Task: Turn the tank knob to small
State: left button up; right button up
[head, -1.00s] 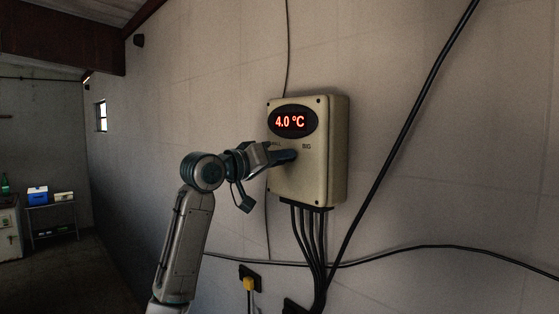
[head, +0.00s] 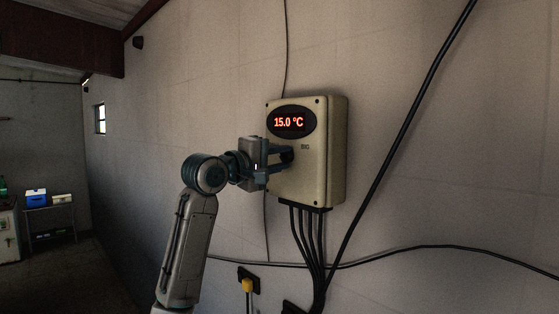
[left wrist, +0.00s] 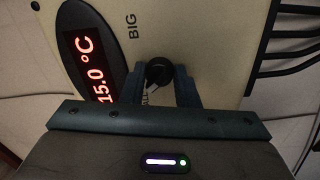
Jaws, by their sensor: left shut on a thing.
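The cream control box (head: 312,185) hangs on the wall in the head view. Its red display (head: 290,122) reads 15.0 °C, as it does in the left wrist view (left wrist: 90,70). The word BIG (head: 305,147) shows on the box face; the other label is mostly hidden by my gripper. My left gripper (head: 288,157) reaches the box face from the left, below the display. In the left wrist view, its two fingers (left wrist: 168,85) are shut on the round black tank knob (left wrist: 158,72), one on each side. A light pointer line shows on the knob. My right gripper is not in view.
Several black cables (head: 313,250) run down from the box to a wall socket area. A small table with a blue box (head: 36,197) stands far left.

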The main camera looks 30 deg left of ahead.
pick_arm(q)
jog(key=shift+n, duration=0.9)
jog(key=o, duration=1)
jog(key=shift+c, duration=0.2)
jog(key=shift+s+a+f+b, duration=0.15)
jog(key=shift+s+b, duration=0.35)
jog(key=b+v, duration=0.5)
jog(key=v, duration=0.4)
jog(key=shift+s, duration=0.4)
